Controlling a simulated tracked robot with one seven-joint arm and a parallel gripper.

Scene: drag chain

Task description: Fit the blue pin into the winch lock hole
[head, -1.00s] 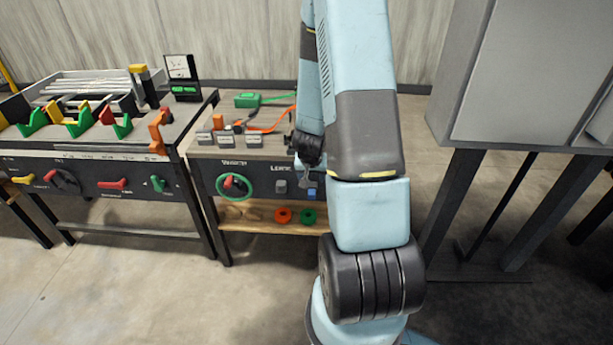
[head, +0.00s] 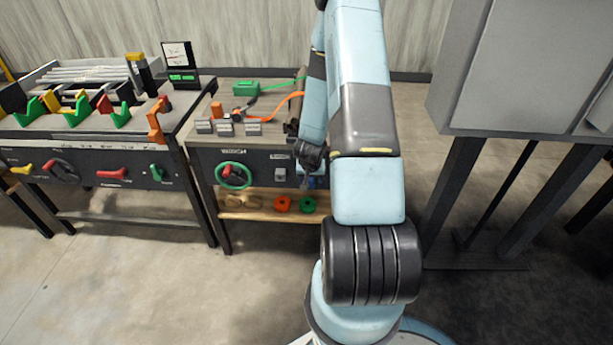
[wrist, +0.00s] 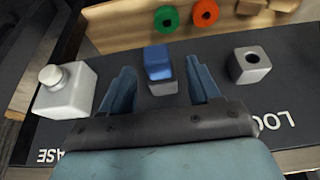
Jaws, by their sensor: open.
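In the wrist view the blue pin (wrist: 158,60) stands in a small grey holder (wrist: 163,88) on the dark front panel. My gripper (wrist: 161,68) is open, with one finger on each side of the pin and a visible gap to both. A grey block with a dark round hole (wrist: 250,64) sits to the right, by lettering that starts "LOC". In the head view my gripper (head: 311,180) is at the panel's right part and largely hides the pin. The holed block (head: 280,174) shows just left of it.
A grey block with a round knob (wrist: 65,90) is left of my fingers in the wrist view. The green handwheel (head: 233,176) is on the same panel. Orange and green rings (head: 283,203) lie on the wooden shelf below. Another bench with coloured levers (head: 75,112) stands left.

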